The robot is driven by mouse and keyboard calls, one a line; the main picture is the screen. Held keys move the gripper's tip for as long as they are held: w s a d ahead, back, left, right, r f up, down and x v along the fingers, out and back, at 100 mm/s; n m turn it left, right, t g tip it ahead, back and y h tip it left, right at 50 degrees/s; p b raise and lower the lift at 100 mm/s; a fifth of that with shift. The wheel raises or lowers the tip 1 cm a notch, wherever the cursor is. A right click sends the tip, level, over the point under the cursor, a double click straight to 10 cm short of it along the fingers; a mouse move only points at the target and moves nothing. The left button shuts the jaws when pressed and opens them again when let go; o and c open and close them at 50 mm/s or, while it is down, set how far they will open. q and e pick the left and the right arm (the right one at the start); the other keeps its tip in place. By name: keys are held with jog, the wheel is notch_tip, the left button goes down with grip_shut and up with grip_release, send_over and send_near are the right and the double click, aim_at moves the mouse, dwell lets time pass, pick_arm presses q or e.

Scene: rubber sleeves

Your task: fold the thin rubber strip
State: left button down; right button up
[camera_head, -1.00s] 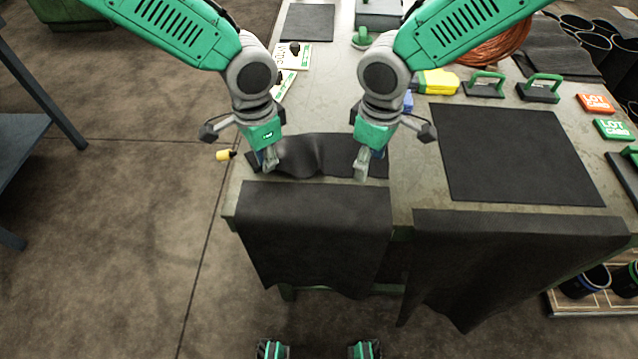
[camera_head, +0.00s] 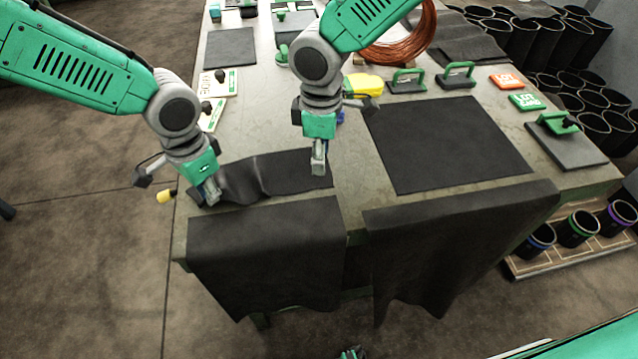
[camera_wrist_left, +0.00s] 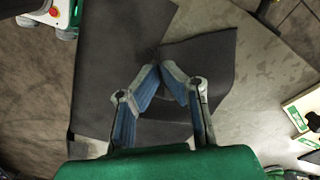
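The thin black rubber strip (camera_head: 285,172) lies rumpled across the near left part of the table, with a raised crease towards its left half. My left gripper (camera_head: 211,196) is at the strip's left end. In the left wrist view its fingertips (camera_wrist_left: 160,68) come together at the edge of the strip (camera_wrist_left: 208,62), which is creased there, so it looks shut on the strip. My right gripper (camera_head: 319,170) points down at the strip's right end. Its fingers look close together, but their gap and any grip are hidden by the viewing angle.
Two black sheets (camera_head: 265,255) and (camera_head: 455,240) hang over the table's front edge. A flat black sheet (camera_head: 448,143) lies to the right. White cards (camera_head: 219,86), a yellow object (camera_head: 364,84), green-handled tools (camera_head: 407,81) and a copper coil (camera_head: 400,40) stand farther back.

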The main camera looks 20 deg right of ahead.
aim_at(322, 185)
jog(key=f, duration=0.4)
jog(key=d+f, duration=0.1)
jog(key=f, duration=0.1)
jog(key=shift+f, duration=0.35)
jog(key=shift+a+f, duration=0.3)
jog(key=shift+a, duration=0.1)
jog(key=shift+d, duration=0.1)
jog(key=shift+d, duration=0.2)
grip_shut()
jog(key=shift+a, duration=0.1)
jog(key=shift+r, duration=2.5)
